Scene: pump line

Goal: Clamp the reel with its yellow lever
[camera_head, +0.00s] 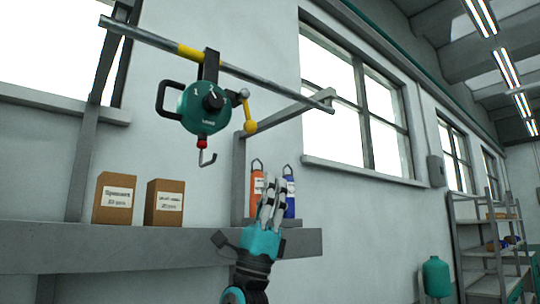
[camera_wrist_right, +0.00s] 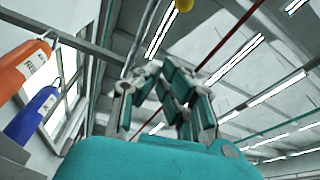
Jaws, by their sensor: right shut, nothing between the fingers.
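The teal reel (camera_head: 204,108) hangs from a grey rail (camera_head: 265,79) by a dark bracket. It has a black handle on its left, a black dial on its face and a hook below. Its yellow lever (camera_head: 248,112) is on the right side, pointing down, with a yellow knob at its lower end. A yellow ball, probably that knob, shows at the top edge of the wrist view (camera_wrist_right: 184,4). My right gripper (camera_head: 270,185) is shut and empty, pointing up, below and right of the lever and apart from it. My left gripper is not in view.
A grey shelf (camera_head: 150,250) carries two cardboard boxes, (camera_head: 114,198) and (camera_head: 164,202), at the left. An orange bottle (camera_head: 256,190) and a blue bottle (camera_head: 289,192) stand behind my right gripper. A grey support arm (camera_head: 285,115) runs beside the lever. The wall area right of my gripper is clear.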

